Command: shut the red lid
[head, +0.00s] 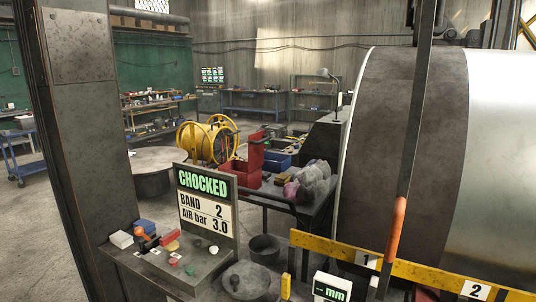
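A red box (243,179) sits on a dark bench at the middle of the head view, behind the sign board. Its red lid (256,150) appears to stand upright at the box's back right, open. The sign board hides part of the box's front. The inside of the box is too small to make out. My gripper is not in this view.
A yellow hose reel (208,141) stands left of the box. Rags (308,184) and a blue container (277,159) lie to its right. The sign board (206,203) reads CHOCKED.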

